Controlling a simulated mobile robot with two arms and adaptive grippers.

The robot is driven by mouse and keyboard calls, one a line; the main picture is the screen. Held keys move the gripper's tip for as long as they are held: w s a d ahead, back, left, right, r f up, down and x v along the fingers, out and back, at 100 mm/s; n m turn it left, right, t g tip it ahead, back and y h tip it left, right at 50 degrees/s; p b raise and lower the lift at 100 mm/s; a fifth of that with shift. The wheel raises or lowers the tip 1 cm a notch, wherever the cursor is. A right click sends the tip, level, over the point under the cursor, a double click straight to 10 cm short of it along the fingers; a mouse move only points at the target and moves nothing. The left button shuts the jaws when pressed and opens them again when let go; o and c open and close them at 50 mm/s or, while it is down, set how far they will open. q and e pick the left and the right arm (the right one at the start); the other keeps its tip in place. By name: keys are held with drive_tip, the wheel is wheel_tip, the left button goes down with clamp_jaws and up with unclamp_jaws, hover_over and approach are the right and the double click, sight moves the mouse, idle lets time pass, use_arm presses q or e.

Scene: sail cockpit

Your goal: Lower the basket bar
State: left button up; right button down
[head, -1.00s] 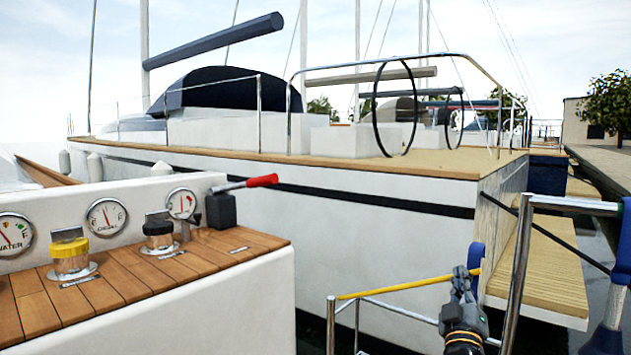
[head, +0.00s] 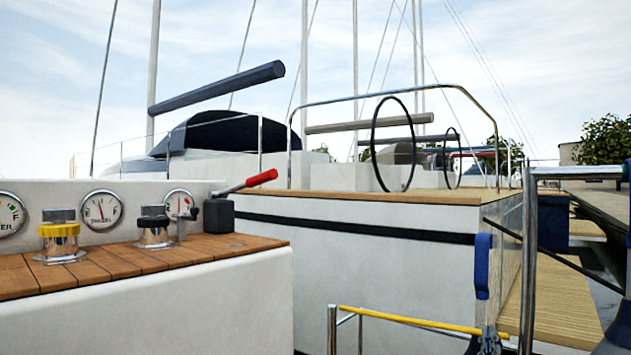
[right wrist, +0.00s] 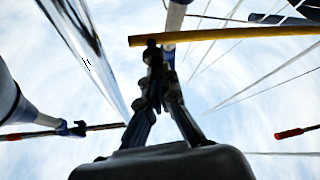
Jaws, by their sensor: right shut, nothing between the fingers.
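The yellow basket bar (head: 410,322) runs from a steel post at its left end and slopes down to the right in the head view. My right gripper (head: 488,338) is at the bar's right end, low in the picture, and is mostly cut off by the bottom edge. In the right wrist view the gripper (right wrist: 160,58) is shut with nothing between its fingers. One fingertip overlaps the bar (right wrist: 235,34) there; I cannot tell if they touch. My left gripper is not in view.
A steel rail (head: 530,240) stands just right of the gripper, with a blue pad (head: 483,265) near it. The wooden cockpit ledge (head: 150,262) with gauges, winches and a red-handled lever (head: 248,184) is at left. A white neighbouring boat (head: 370,262) lies behind.

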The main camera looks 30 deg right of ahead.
wheel_tip(320, 180, down, 5)
drive_tip(key=b, duration=0.2)
drive_tip(key=shift+s+b, duration=0.15)
drive_tip(key=shift+b, duration=0.2)
drive_tip(key=shift+f, duration=0.1)
wheel_tip(320, 180, up, 12)
drive_tip(key=shift+a+f, duration=0.2)
drive_tip(key=shift+f, duration=0.05)
idle(0.4)
drive_tip(key=shift+a, duration=0.1)
idle(0.4)
